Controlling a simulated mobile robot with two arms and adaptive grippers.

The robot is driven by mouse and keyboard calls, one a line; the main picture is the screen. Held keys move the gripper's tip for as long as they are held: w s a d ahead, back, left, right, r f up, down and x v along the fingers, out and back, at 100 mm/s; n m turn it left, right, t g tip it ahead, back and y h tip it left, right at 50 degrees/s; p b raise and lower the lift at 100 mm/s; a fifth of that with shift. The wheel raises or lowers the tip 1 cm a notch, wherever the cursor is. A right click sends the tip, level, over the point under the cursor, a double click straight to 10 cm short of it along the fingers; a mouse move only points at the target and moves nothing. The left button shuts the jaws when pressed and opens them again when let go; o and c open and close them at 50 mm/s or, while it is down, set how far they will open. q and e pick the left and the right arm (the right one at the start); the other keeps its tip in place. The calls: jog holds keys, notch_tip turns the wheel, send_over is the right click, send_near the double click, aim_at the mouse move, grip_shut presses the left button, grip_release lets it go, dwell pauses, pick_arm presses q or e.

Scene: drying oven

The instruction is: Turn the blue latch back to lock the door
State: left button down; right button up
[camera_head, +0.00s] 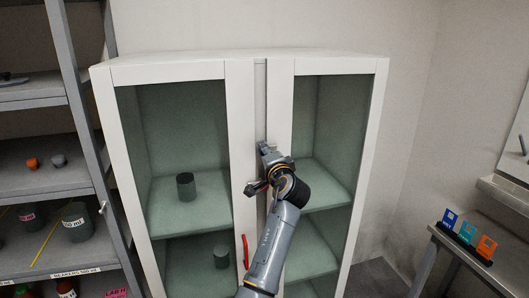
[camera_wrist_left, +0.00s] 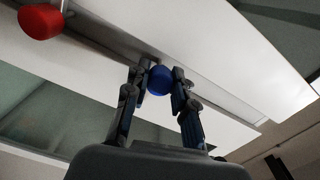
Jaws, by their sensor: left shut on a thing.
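The blue latch (camera_wrist_left: 159,80) shows as a round blue end in the left wrist view. My left gripper (camera_wrist_left: 161,84) is shut on it, with one dark finger on each side. In the head view my left gripper (camera_head: 258,169) is at the middle of the white cabinet front, and it hides the latch there. The glazed left door (camera_head: 240,120) and right door (camera_head: 281,110) look shut, meeting at a vertical seam. My right gripper is not in view.
A red handle (camera_head: 245,251) is on the left door below my gripper; it also shows in the left wrist view (camera_wrist_left: 41,21). Dark cylinders (camera_head: 186,188) stand inside the cabinet. A grey shelf rack (camera_head: 83,120) is at left, and a table with coloured cards (camera_head: 466,238) at right.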

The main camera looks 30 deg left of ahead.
pick_arm(q)
jog(key=shift+r, duration=0.1)
jog(key=c, duration=1.3)
grip_release()
jog(key=shift+a, duration=0.1)
jog(key=shift+c, duration=0.2)
jog(key=shift+o, duration=1.2)
jog(key=v, duration=1.1)
jog(key=shift+s+d, duration=0.25)
jog(key=shift+d, duration=0.1)
